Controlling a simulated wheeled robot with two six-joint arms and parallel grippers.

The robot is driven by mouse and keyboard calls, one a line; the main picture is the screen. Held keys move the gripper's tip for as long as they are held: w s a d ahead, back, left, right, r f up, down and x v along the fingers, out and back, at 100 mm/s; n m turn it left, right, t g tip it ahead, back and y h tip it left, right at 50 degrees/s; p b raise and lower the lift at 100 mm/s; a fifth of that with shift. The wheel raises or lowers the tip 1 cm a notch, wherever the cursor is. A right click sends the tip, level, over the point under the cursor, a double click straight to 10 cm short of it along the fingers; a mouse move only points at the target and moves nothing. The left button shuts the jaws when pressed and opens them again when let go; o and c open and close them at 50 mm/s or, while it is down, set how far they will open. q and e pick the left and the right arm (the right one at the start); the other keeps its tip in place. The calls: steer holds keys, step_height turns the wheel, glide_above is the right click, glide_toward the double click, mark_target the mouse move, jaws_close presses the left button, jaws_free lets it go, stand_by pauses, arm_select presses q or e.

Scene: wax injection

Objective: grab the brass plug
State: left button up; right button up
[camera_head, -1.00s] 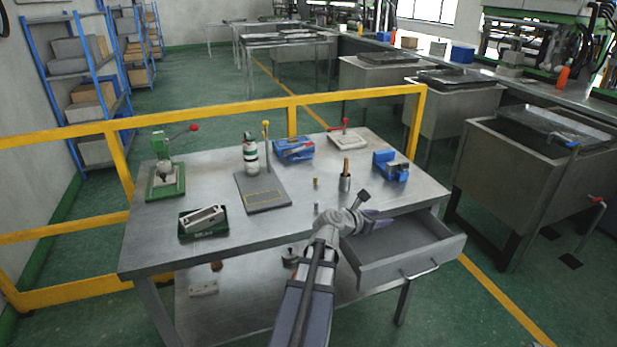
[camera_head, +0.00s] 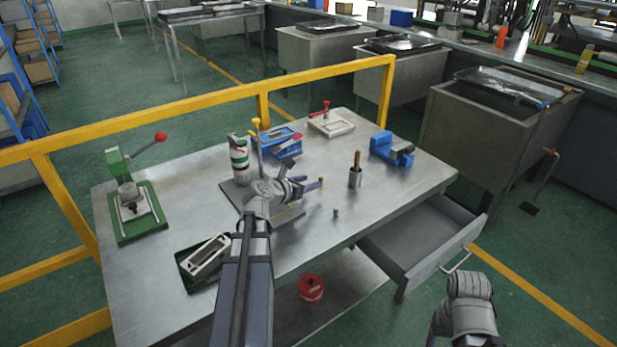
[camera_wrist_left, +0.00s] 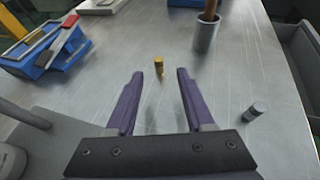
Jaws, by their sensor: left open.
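The brass plug (camera_wrist_left: 158,65) is a small gold cylinder standing upright on the metal table. In the head view it shows as a small spot (camera_head: 321,181) just beyond my left fingertips. My left gripper (camera_head: 309,183) is open and empty, low over the table. In the left wrist view the two purple fingers (camera_wrist_left: 154,76) point toward the plug, which lies just past the tips, between their lines and apart from both. Part of my right arm shows at the bottom right of the head view, but its fingers do not show.
A small grey cylinder (camera_wrist_left: 255,112) stands right of the fingers. A metal cup (camera_wrist_left: 206,36) with a brown-handled tool is behind it. A blue device (camera_wrist_left: 45,48) and a grey plate (camera_wrist_left: 58,138) are at left. An open drawer (camera_head: 425,243) juts from the table.

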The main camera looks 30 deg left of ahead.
mark_target(321, 178)
arm_select(q)
steer(key=shift+b+x, duration=0.55)
steer(key=shift+x, duration=0.65)
arm_select(e)
steer(key=o, duration=0.4)
steer(key=shift+f, duration=0.6)
arm_select(q)
steer(key=shift+b+x, duration=1.1)
steer(key=shift+x, duration=1.65)
steer(key=shift+s+a, duration=0.1)
steer(key=shift+a, duration=0.05)
arm_select(e)
steer(key=shift+o, duration=0.2)
step_height(321, 178, down, 2)
steer(key=shift+f, duration=0.1)
